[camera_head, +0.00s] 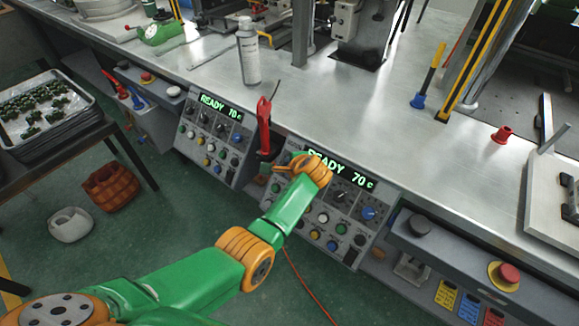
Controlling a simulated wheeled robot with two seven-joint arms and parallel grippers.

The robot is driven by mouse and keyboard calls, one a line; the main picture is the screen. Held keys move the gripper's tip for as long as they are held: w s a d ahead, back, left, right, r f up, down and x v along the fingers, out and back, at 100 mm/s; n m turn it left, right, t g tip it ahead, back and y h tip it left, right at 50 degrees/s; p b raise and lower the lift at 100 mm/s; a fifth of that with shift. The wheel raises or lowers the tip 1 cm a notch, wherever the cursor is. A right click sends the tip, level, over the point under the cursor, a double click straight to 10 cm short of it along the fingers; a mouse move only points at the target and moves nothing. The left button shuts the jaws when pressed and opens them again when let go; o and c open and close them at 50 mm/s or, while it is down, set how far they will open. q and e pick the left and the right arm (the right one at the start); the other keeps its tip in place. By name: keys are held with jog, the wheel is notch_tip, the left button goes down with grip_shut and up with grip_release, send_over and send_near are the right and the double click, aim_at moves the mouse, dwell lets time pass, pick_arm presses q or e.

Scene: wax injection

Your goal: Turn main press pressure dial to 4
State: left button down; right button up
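Two sloped control panels sit on the bench front, each with a green "READY 70 c" display. The right panel (325,218) carries several coloured buttons, a black dial (339,196) and a blue dial (368,213). The left panel (209,140) has similar buttons and knobs. Labels and dial readings are too small to read, so I cannot tell which one is the main press pressure dial. My green and orange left arm reaches up to the right panel and hides its upper left part. The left gripper (280,184) is mostly hidden at the wrist; its finger state is unclear. My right gripper is out of view.
A red-handled tool (264,127) stands between the panels. A white bottle (248,52) is on the metal bench (340,110). A red emergency button (509,273) is at the lower right. A tray of green pieces (72,113) stands left. Floor space is open below the panels.

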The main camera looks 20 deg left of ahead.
pick_arm(q)
jog(key=shift+n+g, duration=0.4)
jog(key=shift+n, duration=0.1)
dwell(0.3)
jog(key=c, duration=0.5)
grip_release()
jog(key=shift+a, duration=0.1)
jog(key=p+v, duration=0.7)
jog(key=p, duration=0.3)
jog(key=shift+r, duration=0.15)
